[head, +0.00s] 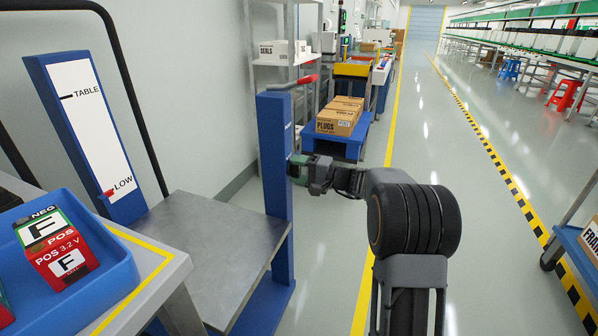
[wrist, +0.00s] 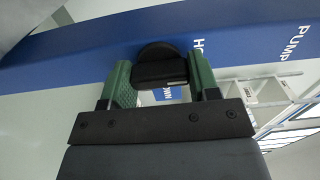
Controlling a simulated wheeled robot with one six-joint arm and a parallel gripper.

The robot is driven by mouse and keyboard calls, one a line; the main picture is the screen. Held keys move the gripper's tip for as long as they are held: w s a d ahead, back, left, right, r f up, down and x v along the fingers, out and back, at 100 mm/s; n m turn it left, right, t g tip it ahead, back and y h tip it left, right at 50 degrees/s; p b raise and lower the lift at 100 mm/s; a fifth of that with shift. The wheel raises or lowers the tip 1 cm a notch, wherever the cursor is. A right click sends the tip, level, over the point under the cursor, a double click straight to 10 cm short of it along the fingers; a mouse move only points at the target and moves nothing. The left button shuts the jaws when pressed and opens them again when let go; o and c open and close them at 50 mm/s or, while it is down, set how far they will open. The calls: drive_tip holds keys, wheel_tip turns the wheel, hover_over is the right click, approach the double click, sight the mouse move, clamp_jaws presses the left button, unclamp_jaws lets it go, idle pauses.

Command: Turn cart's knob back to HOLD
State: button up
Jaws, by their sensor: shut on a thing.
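The cart has a bare steel platform (head: 215,240), a blue post (head: 275,170) at its right and a blue post with a white TABLE/LOW scale (head: 95,120) at its left. A red marker (head: 110,192) sits at LOW. My gripper (head: 297,168) is at the right post's side. In the wrist view the black knob (wrist: 158,67) sits between the green fingers of my gripper (wrist: 160,80), which are shut on it. White lettering on the blue face reads HO, partly hidden, and PUMP. More lettering behind the knob is mostly covered. I cannot tell where the knob points.
A blue tray (head: 95,280) with red-and-green battery packs is on a table at the lower left. A blue cart with PLUGS boxes (head: 335,122) stands beyond the post, near a shelf with a SEALS box (head: 275,48).

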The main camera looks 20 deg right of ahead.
drive_tip(key=shift+a+f, duration=0.1)
drive_tip(key=shift+f, duration=0.05)
drive_tip(key=o, duration=0.9)
drive_tip(key=shift+s, duration=0.1)
drive_tip(key=shift+s+d+r, duration=0.15)
drive_tip(key=shift+d+r, duration=0.05)
drive_tip(key=shift+d, duration=0.2)
drive_tip(key=p+v, duration=0.4)
drive_tip(key=v, duration=0.9)
drive_tip(key=shift+s+f, duration=0.1)
